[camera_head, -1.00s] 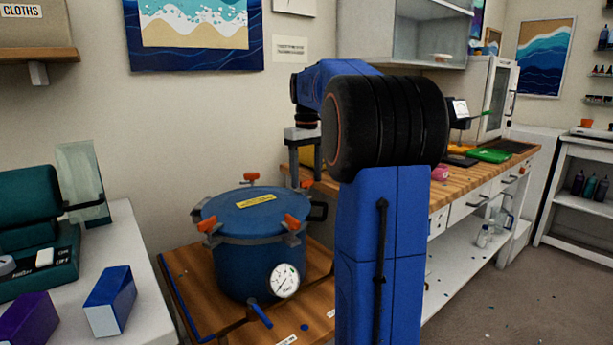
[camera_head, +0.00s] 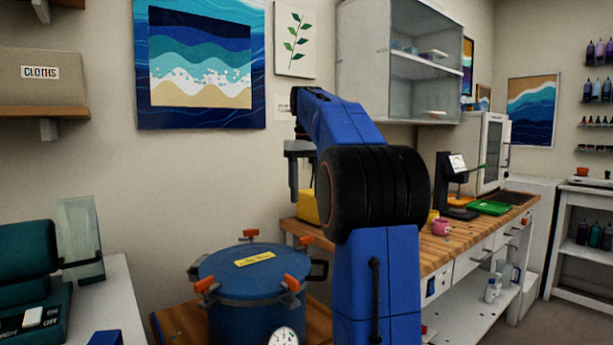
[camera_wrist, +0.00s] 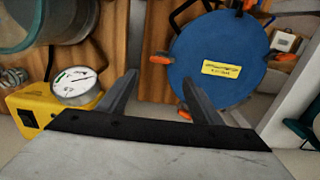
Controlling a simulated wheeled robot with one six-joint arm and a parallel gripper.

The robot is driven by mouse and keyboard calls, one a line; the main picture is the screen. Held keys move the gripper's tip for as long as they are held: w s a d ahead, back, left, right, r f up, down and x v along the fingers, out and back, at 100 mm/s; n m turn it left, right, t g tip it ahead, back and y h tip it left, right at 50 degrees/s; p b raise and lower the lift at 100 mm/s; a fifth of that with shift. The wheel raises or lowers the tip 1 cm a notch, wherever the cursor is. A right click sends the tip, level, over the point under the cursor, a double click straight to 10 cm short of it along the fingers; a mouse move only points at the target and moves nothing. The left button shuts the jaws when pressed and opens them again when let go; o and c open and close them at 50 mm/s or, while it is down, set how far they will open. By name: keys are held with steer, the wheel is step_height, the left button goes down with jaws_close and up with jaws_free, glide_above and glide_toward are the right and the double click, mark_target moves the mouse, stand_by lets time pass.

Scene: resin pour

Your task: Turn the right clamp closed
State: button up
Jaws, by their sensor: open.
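The blue pressure pot (camera_head: 225,268) has a yellow label and orange-handled clamps around its lid. In the head view, one orange clamp (camera_head: 307,240) is at the back right of the rim and another (camera_head: 291,283) at the front right. My gripper (camera_head: 302,185) is above and behind the pot's right side, fingers down, apart from it. In the wrist view the pot's lid (camera_wrist: 207,45) is upper right. My open, empty gripper (camera_wrist: 160,78) has an orange clamp (camera_wrist: 158,58) showing between and beyond its fingertips. I cannot tell whether the clamps are closed.
A yellow machine (camera_wrist: 24,113) with a round gauge (camera_wrist: 76,87) is left in the wrist view. A wooden workbench (camera_head: 460,239) with a pink cup (camera_head: 441,228) runs to the right. A teal device (camera_head: 25,262) stands on the left.

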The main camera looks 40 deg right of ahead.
steer(key=shift+r, duration=2.3)
